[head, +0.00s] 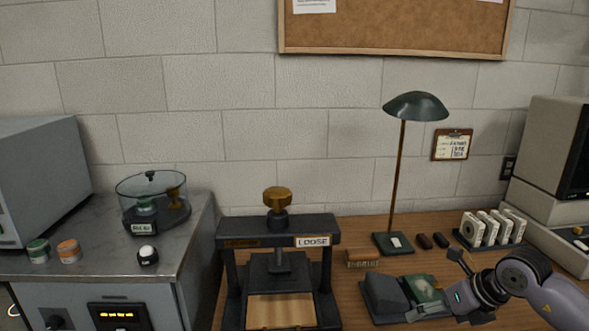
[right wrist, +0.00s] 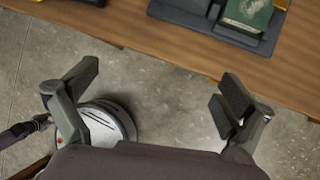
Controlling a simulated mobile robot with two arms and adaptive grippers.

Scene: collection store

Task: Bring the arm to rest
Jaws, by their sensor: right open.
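My right gripper (head: 436,286) reaches in from the lower right of the head view, in front of the desk's right part. In the right wrist view its two fingers (right wrist: 157,95) stand wide apart with nothing between them. Below them is bare grey floor (right wrist: 185,100), and the wooden desk edge (right wrist: 160,55) runs across above them.
A green book (right wrist: 248,12) lies on a dark cradle (right wrist: 208,18) near the desk's front edge, close to my right gripper. A black press (head: 233,285) stands left of it.

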